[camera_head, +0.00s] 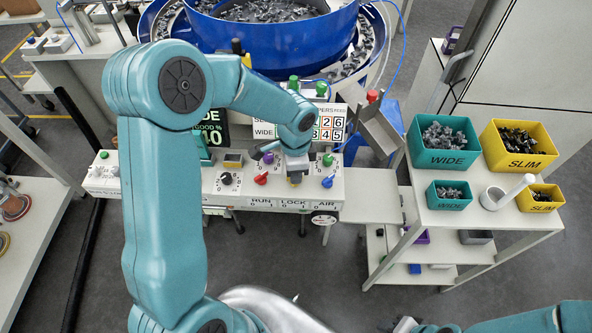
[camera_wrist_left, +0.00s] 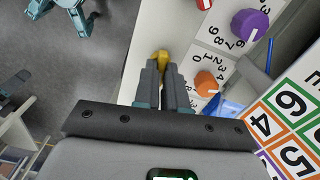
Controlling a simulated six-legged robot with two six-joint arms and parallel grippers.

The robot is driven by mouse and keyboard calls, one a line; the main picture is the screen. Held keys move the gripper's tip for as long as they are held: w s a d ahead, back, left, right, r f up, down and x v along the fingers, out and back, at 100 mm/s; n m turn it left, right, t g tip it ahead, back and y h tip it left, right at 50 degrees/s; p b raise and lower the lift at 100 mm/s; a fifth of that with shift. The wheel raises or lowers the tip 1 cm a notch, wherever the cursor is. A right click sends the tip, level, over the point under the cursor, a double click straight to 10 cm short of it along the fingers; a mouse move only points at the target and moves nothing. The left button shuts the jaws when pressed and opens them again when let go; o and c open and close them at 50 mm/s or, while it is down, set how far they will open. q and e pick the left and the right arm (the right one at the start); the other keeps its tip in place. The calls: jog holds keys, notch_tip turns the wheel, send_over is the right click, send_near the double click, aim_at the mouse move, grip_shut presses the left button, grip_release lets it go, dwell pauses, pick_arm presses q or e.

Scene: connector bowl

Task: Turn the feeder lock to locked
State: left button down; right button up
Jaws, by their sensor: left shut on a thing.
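The feeder lock is a small yellow key or knob (camera_head: 295,179) on the white control panel (camera_head: 225,203), above the LOCK label with its 0 and 1 marks. My left gripper (camera_head: 295,172) comes down on it from above and is shut on it. In the left wrist view the yellow lock (camera_wrist_left: 160,57) shows at the tips of the closed fingers (camera_wrist_left: 167,75). Its exact turn angle is hidden by the fingers.
A red RUN lever (camera_head: 261,179) and a blue AIR lever (camera_head: 328,182) flank the lock. The blue bowl (camera_head: 270,35) stands behind; teal (camera_head: 442,143) and yellow (camera_head: 517,148) bins stand right.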

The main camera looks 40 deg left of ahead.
pick_arm(q)
jog(key=m, duration=0.2)
jog(key=m+p, duration=0.1)
jog(key=m, duration=0.2)
jog(key=shift+a+r+m, duration=0.15)
jog(key=shift+m, duration=0.15)
jog(key=m+p, duration=0.1)
jog(key=m, duration=0.4)
jog(key=shift+p, duration=0.35)
jog(key=shift+m, duration=0.3)
jog(key=c, duration=1.2)
grip_release()
jog(key=shift+r, duration=0.1)
notch_tip(320, 180, up, 16)
jog(key=shift+b, duration=0.4)
jog(key=shift+s, duration=0.2)
